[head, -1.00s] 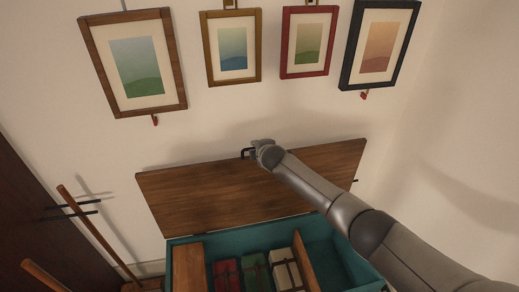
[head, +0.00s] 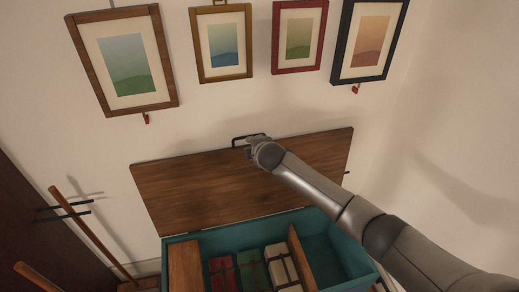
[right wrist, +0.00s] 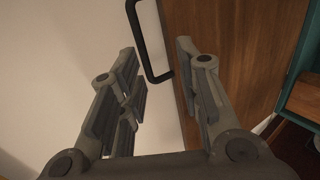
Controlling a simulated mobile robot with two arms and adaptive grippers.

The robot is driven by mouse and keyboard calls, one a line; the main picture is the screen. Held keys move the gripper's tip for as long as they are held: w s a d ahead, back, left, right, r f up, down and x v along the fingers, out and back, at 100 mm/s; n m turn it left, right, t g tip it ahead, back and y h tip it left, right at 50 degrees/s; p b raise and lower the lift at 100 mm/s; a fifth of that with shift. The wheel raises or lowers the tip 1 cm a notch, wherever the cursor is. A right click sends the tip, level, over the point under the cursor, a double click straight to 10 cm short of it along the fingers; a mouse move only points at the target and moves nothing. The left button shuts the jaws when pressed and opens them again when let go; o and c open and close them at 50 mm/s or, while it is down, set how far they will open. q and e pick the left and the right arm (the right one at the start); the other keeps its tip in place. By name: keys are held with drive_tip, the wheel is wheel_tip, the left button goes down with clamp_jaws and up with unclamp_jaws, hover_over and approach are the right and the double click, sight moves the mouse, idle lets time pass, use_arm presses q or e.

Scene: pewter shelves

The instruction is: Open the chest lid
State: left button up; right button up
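The chest lid (head: 200,190), a brown wooden panel, stands raised and tilted back towards the wall. It fills much of the right wrist view (right wrist: 225,60). Its black handle (head: 235,142) is at the upper edge and also shows in the right wrist view (right wrist: 141,40). The teal chest (head: 345,250) below is uncovered, its inside visible. My right gripper (head: 258,148) is at the handle in the head view. The right wrist view shows its fingers (right wrist: 157,68) spread apart and empty, with the handle just beyond and between the tips. My left gripper is not in view.
Inside the chest are a red bundle (head: 222,273), a green bundle (head: 251,268), a cream bundle (head: 282,268) and wooden dividers. Framed pictures (head: 303,37) hang above the lid. A wooden pole (head: 95,235) leans at the left.

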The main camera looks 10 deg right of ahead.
drive_tip(key=v, duration=0.7)
drive_tip(key=shift+s+r, duration=0.1)
idle(0.4)
drive_tip(key=s+d+f+m+g, duration=0.2)
drive_tip(key=s+f+m, duration=0.15)
drive_tip(key=f, duration=0.75)
drive_tip(key=s+d+f+m+g, duration=0.15)
drive_tip(key=s+f, duration=0.25)
drive_tip(key=f, duration=0.7)
drive_tip(key=s+d+f+m+g, duration=0.1)
drive_tip(key=s+d+f+m, duration=0.1)
drive_tip(key=s+f, duration=0.45)
drive_tip(key=s+d+f+m+g, duration=0.1)
drive_tip(key=s+d+f+m, duration=0.1)
drive_tip(key=s+f, duration=0.45)
drive_tip(key=s+f+m+g, duration=0.1)
drive_tip(key=s+f, duration=0.5)
drive_tip(key=s, duration=0.7)
drive_tip(key=s+d+f+m+g, duration=0.1)
drive_tip(key=s+f, duration=0.5)
drive_tip(key=s, duration=0.7)
drive_tip(key=s+f+m+g, duration=0.3)
drive_tip(key=s+f+m, duration=0.2)
drive_tip(key=s, duration=0.9)
wheel_tip(320, 180, down, 2)
drive_tip(key=shift+d, duration=0.2)
